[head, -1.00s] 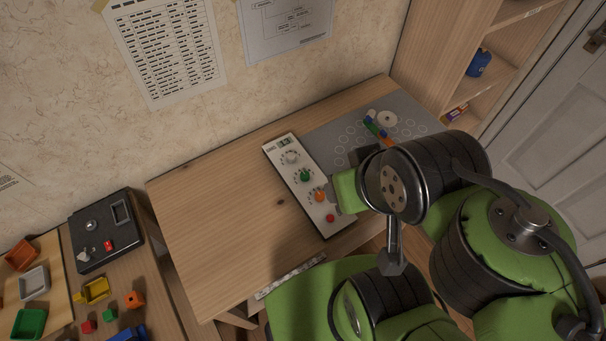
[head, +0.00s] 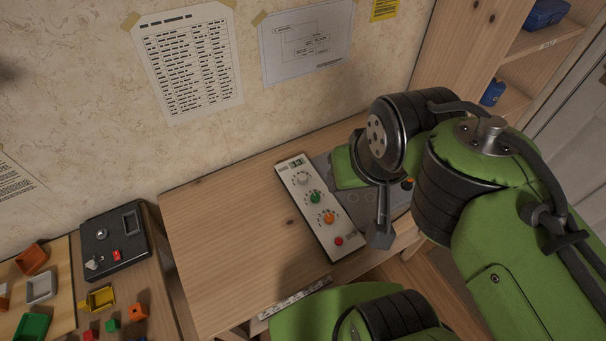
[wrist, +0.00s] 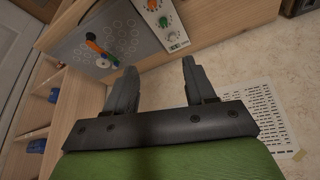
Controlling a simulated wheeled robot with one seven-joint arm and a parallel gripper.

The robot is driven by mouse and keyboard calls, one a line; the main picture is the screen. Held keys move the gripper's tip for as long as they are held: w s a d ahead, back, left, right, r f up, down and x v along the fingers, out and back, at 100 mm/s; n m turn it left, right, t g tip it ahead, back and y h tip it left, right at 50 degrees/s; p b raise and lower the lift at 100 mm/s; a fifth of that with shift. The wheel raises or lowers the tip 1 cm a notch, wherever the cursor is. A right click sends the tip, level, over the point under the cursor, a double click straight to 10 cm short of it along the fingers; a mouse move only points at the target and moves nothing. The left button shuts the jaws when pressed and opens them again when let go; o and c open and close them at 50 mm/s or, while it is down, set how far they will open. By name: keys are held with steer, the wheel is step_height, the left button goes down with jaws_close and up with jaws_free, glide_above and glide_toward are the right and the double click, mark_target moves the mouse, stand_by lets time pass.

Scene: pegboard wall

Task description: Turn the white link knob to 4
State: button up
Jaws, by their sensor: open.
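The white knob (head: 303,178) is at the top of a white control panel (head: 321,230), just below its small display (head: 297,163). Below it are a green knob (head: 315,197), an orange knob (head: 329,217) and a red button (head: 338,241). The pointer setting of the white knob is too small to read. In the wrist view the white knob (wrist: 172,37) appears upside down, beyond and between my finger tips. My gripper (wrist: 159,65) is open and empty, apart from the panel.
The panel lies on a wooden table (head: 220,225) with clear room to its left. A grey board (wrist: 95,45) with colored pieces lies beside the panel. A shelf (head: 470,60) stands at the right; a black box (head: 113,243) and small trays are at lower left.

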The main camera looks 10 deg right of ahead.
steer(key=w+f+m+g, duration=0.1)
steer(key=w+g, duration=0.1)
steer(key=w, duration=0.8)
steer(key=m+g, duration=0.3)
glide_above(302, 176)
step_height(302, 176, down, 15)
step_height(302, 176, down, 16)
steer(key=shift+s+r+b, duration=0.1)
steer(key=shift+r+b, duration=0.1)
steer(key=shift+b, duration=1)
steer(key=shift+c, duration=0.3)
jaws_close()
